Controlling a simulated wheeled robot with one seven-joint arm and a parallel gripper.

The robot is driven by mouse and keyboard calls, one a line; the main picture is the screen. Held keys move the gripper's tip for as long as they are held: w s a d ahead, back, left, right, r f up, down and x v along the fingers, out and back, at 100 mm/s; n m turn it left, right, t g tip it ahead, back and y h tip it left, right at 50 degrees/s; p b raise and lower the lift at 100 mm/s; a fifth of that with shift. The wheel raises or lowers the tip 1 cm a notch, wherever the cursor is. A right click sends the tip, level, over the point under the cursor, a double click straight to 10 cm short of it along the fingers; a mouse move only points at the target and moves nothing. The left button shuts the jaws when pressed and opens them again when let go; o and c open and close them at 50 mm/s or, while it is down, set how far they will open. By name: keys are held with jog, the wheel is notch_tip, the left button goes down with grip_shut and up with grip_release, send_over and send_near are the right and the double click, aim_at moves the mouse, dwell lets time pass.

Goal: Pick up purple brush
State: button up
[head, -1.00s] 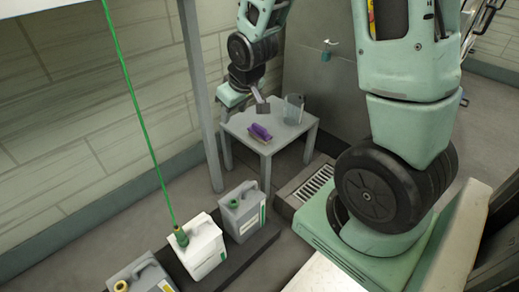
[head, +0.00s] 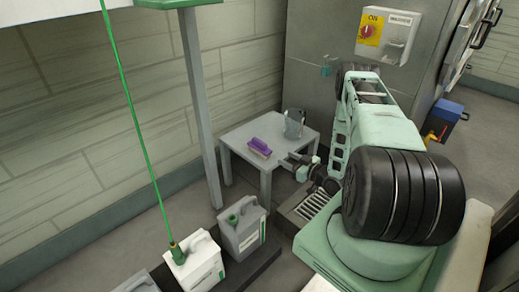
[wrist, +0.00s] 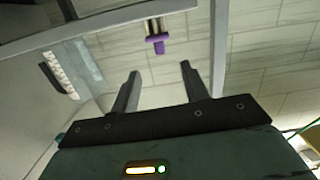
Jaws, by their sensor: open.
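The purple brush (head: 260,147) lies on the small grey table (head: 235,137), near its front right side. It also shows in the wrist view (wrist: 158,44), ahead of the fingers and between their lines. My gripper (head: 288,161) is low at the table's right edge, to the right of the brush and apart from it. In the wrist view its two fingers (wrist: 160,68) are spread with nothing between them.
A clear container (head: 294,123) stands at the table's back right. A grey post (head: 200,110) rises at the table's left. Grey and white jugs (head: 241,230) stand in front on a dark strip. A floor grate (head: 316,203) is right of the table.

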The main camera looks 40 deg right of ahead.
aim_at(266, 148)
jog(key=shift+m+t, duration=0.3)
jog(key=shift+t, duration=0.3)
jog(key=w+b, duration=0.1)
jog(key=w, duration=0.1)
jog(key=w+f+b, duration=0.1)
jog(key=w, duration=0.2)
jog(key=w+b, duration=0.1)
jog(key=w, duration=0.2)
jog(key=shift+w+f+b, duration=0.2)
jog(key=shift+b, duration=0.2)
jog(key=shift+w+r+b, duration=0.1)
jog(key=shift+w+b, duration=1.25)
jog(key=shift+w, duration=1.75)
grip_shut()
